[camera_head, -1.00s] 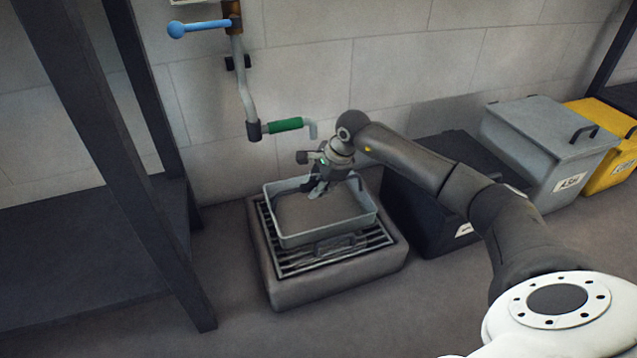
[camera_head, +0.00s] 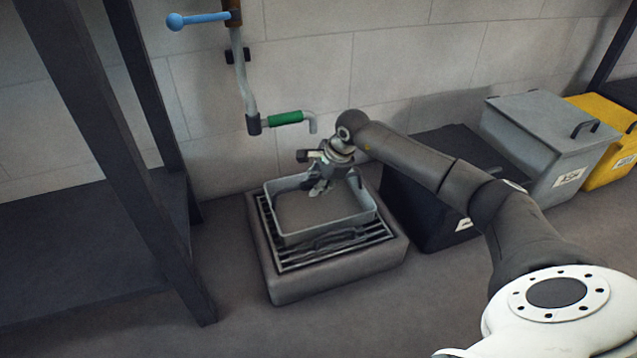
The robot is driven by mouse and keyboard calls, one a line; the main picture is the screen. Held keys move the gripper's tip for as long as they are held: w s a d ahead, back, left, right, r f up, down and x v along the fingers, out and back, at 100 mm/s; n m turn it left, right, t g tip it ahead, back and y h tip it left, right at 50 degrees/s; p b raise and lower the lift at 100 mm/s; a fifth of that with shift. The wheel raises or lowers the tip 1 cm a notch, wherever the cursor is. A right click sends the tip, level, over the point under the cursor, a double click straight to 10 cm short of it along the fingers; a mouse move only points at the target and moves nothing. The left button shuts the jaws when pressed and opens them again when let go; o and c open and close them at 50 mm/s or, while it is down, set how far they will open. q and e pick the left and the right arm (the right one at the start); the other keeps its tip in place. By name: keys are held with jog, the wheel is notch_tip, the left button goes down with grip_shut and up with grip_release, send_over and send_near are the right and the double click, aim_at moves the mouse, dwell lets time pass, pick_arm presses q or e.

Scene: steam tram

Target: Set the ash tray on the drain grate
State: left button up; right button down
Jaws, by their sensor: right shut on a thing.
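My left gripper is not in view.
A wall pipe with a blue lever (camera_head: 198,21) and a green-handled tap (camera_head: 286,118) stands behind the grate. A dark bin (camera_head: 425,215), a grey bin (camera_head: 545,140) and a yellow bin (camera_head: 606,165) are to the right. A dark shelf frame (camera_head: 130,160) is at the left.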

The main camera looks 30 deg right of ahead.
jog(key=c, duration=1.3)
grip_release()
jog(key=shift+o, duration=0.5)
jog(key=shift+f, duration=0.1)
jog(key=v, duration=1.2)
